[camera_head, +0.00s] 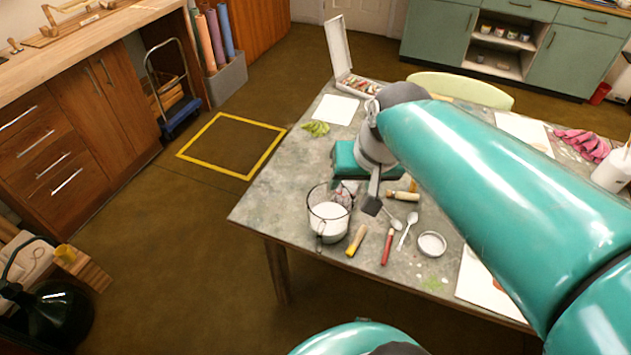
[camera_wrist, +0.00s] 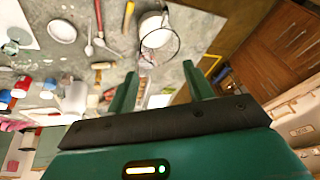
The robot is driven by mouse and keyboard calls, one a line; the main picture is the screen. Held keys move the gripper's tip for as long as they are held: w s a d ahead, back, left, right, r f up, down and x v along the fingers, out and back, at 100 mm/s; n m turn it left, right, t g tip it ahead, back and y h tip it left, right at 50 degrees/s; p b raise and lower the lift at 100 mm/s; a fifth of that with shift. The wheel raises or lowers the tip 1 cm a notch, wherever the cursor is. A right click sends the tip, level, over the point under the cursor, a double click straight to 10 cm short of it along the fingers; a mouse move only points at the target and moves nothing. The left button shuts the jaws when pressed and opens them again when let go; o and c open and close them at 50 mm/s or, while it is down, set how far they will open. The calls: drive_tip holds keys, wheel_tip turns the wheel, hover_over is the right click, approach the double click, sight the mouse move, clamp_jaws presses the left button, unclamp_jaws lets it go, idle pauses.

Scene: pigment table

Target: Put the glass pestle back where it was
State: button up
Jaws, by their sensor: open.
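I cannot make out the glass pestle for certain in either view. A small clear, glassy shape (camera_wrist: 10,48) lies at the left edge of the wrist view, too small to name. My gripper (camera_wrist: 160,72) is open, with nothing between its fingers, above the table. In the head view my gripper (camera_head: 350,170) hangs over the middle of the table, behind the glass jug. The jug (camera_head: 329,217) holds something white and stands near the table's front left corner; it also shows in the wrist view (camera_wrist: 156,32). My arm hides much of the table's right side.
The grey table (camera_head: 268,205) also bears a yellow-handled tool (camera_head: 356,240), a red-handled tool (camera_head: 387,246), spoons (camera_head: 409,230), a round white lid or dish (camera_head: 431,243), paper sheets (camera_head: 335,109) and an open box (camera_head: 357,84). The table's left edge strip is clear.

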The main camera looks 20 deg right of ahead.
drive_tip(key=s+a+r+n+t, duration=0.1)
drive_tip(key=s+a+n, duration=0.2)
drive_tip(key=a, duration=0.4)
drive_tip(key=shift+s+a+r, duration=0.2)
drive_tip(key=shift+s+r, duration=0.2)
drive_tip(key=shift+s, duration=0.05)
idle(0.5)
